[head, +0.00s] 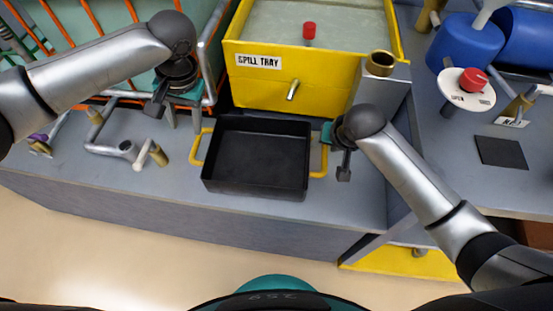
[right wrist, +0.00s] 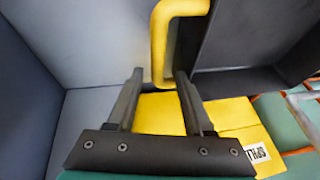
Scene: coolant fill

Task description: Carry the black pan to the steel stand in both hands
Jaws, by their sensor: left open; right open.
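The black pan (head: 257,178) rests level on the grey bench, with a yellow handle (head: 197,147) on its left and another yellow handle at its right end. My right gripper (head: 343,168) is open beside the right handle. In the right wrist view the yellow handle (right wrist: 159,45) reaches down between the open fingertips (right wrist: 158,76), and neither finger clearly touches it. My left gripper (head: 157,104) is open and empty, above and left of the left handle, apart from it. A grey metal block (head: 392,95) stands behind the pan at right; I cannot tell whether it is the steel stand.
A yellow spill tray (head: 270,88) with a small tap (head: 292,90) stands right behind the pan. Pipes with brass fittings (head: 127,148) lie at left. A red-knobbed dial (head: 467,90) and blue tanks are at right. The bench front edge is close to the pan.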

